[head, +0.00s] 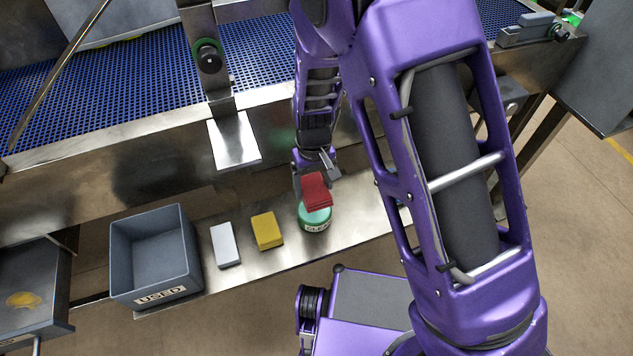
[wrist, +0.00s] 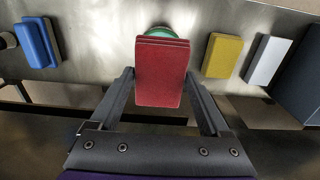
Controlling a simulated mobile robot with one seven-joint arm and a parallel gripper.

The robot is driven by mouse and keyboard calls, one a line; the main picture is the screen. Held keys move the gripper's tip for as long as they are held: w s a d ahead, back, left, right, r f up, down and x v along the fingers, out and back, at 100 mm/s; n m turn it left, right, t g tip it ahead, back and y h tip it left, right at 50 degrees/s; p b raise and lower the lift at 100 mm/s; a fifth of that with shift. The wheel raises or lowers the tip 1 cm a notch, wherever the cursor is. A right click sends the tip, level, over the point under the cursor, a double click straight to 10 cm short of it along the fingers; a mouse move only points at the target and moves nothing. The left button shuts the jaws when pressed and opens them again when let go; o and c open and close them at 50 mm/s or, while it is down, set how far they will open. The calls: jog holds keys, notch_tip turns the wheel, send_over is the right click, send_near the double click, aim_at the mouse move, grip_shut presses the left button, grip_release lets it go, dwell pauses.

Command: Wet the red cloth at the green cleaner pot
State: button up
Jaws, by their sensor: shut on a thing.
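My gripper (head: 316,184) is shut on the red cloth (head: 316,190), a folded dark red pad. In the head view the cloth is over the top of the green cleaner pot (head: 314,220), covering its far part. In the wrist view the cloth (wrist: 162,72) lies between my two fingers and hides most of the pot, with only a green rim (wrist: 160,31) showing behind it. I cannot tell whether the cloth touches the cleaner.
A yellow cloth (head: 267,231) and a white cloth (head: 225,245) lie left of the pot on the metal shelf. A grey bin marked USED (head: 152,290) stands further left. A blue cloth (wrist: 36,42) shows in the wrist view. The blue conveyor (head: 150,75) runs behind.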

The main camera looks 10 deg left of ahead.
aim_at(314, 201)
jog(key=shift+f+b, duration=2)
jog(key=shift+f, duration=0.8)
jog(key=shift+f+b, duration=0.4)
jog(key=shift+f, duration=0.2)
jog(key=shift+r, duration=0.1)
jog(key=shift+r+p, duration=2.7)
jog(key=shift+r, duration=0.75)
